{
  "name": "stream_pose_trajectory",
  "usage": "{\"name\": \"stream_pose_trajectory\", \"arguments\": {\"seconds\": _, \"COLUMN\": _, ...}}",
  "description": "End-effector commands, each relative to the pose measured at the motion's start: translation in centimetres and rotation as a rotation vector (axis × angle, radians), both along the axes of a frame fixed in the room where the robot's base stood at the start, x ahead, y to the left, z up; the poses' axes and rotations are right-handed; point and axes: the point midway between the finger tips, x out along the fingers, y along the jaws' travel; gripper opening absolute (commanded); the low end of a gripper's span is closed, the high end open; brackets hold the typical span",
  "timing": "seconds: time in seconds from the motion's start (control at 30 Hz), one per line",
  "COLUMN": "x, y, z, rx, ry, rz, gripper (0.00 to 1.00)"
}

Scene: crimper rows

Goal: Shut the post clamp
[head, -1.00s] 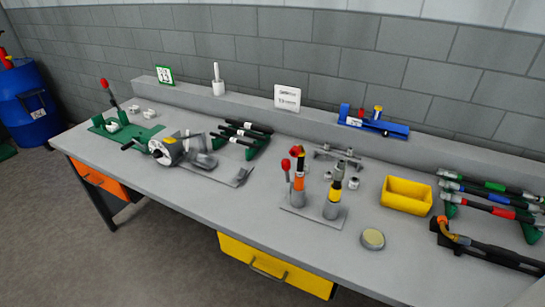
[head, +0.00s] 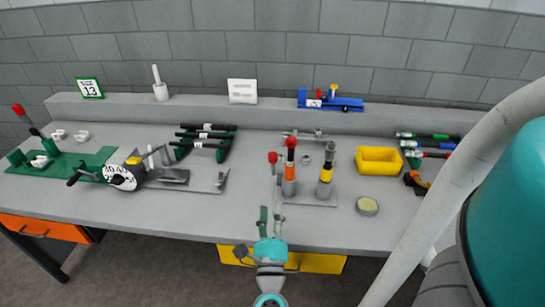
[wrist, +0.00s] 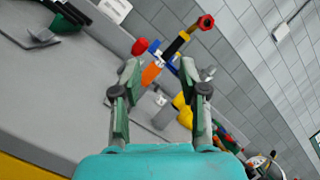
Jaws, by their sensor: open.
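The post clamp, as far as I can tell, is the grey plate (head: 308,200) with two upright posts and a lever with a red knob (head: 272,158). The lever stands roughly upright, left of the post with the orange band (head: 290,170). The other post has a yellow band (head: 325,178). My gripper (head: 271,211) is open and empty at the bench's front, just before the lever. In the wrist view its fingers (wrist: 161,84) are spread, with the red knob (wrist: 140,47) and orange band (wrist: 152,73) beyond them. Whether it touches anything is unclear.
A yellow bin (head: 379,161) and a round tin (head: 367,206) are right of the posts. A crimper with a numbered dial (head: 120,177) and a green fixture (head: 70,175) stand left. The bench between crimper and lever is mostly clear.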

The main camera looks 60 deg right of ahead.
Motion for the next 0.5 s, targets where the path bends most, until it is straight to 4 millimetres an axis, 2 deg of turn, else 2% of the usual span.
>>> {"name": "stream_pose_trajectory", "arguments": {"seconds": 0.03, "x": 1.0, "y": -1.6, "z": 0.3, "rx": 0.071, "ry": -0.092, "rz": -0.018, "gripper": 0.43}}
{"name": "stream_pose_trajectory", "arguments": {"seconds": 0.2, "x": 3.9, "y": -6.0, "z": 0.1, "rx": 0.32, "ry": -0.382, "rz": -0.064, "gripper": 0.43}}
{"name": "stream_pose_trajectory", "arguments": {"seconds": 0.33, "x": 5.8, "y": -8.3, "z": -0.1, "rx": 0.465, "ry": -0.549, "rz": -0.086, "gripper": 0.43}}
{"name": "stream_pose_trajectory", "arguments": {"seconds": 0.5, "x": 7.3, "y": -9.8, "z": -0.2, "rx": 0.573, "ry": -0.668, "rz": -0.099, "gripper": 0.43}}
